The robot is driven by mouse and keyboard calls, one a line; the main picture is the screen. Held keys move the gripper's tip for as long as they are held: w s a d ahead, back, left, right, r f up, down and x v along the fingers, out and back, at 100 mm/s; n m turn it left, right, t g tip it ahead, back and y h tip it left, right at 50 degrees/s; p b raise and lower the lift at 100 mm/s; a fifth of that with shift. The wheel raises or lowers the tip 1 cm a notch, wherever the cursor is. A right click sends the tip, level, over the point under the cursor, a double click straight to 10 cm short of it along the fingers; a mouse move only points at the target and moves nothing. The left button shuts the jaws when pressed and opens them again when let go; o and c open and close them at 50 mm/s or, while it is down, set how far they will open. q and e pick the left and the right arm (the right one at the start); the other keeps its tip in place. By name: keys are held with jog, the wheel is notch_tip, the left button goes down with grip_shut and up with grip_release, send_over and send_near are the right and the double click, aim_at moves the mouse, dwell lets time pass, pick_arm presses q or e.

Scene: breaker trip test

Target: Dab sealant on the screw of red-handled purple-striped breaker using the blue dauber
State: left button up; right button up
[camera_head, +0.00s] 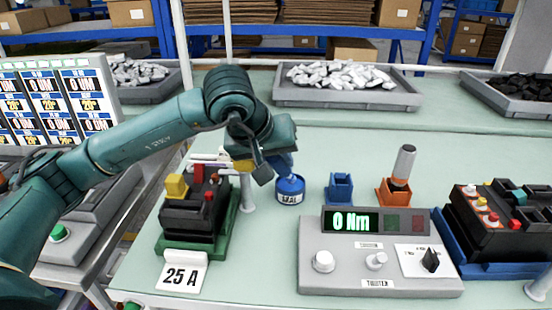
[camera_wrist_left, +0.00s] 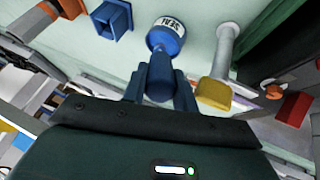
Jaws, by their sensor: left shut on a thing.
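My left gripper (camera_head: 280,160) is shut on the blue dauber (camera_head: 287,168), held above the blue sealant pot (camera_head: 289,192). In the wrist view the dauber (camera_wrist_left: 160,75) sits between the fingers, with the labelled pot (camera_wrist_left: 166,38) just beyond it. I cannot tell whether the dauber's tip is inside the pot or only over it. A red handle (camera_head: 199,173) shows on the black breaker unit (camera_head: 190,220) to the left. The purple stripe and the screw are too small or hidden to make out. My right gripper is not in view.
A yellow-topped post (camera_head: 247,192) stands between the breaker unit and pot. An empty-looking blue holder (camera_head: 340,187), an orange holder (camera_head: 393,192) with a grey-handled tool, and a torque tester (camera_head: 380,265) are to the right. Another breaker unit (camera_head: 500,225) is far right.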

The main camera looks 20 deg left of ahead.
pick_arm(q)
jog(key=shift+r+p, duration=1.45)
jog(key=shift+r, duration=1.55)
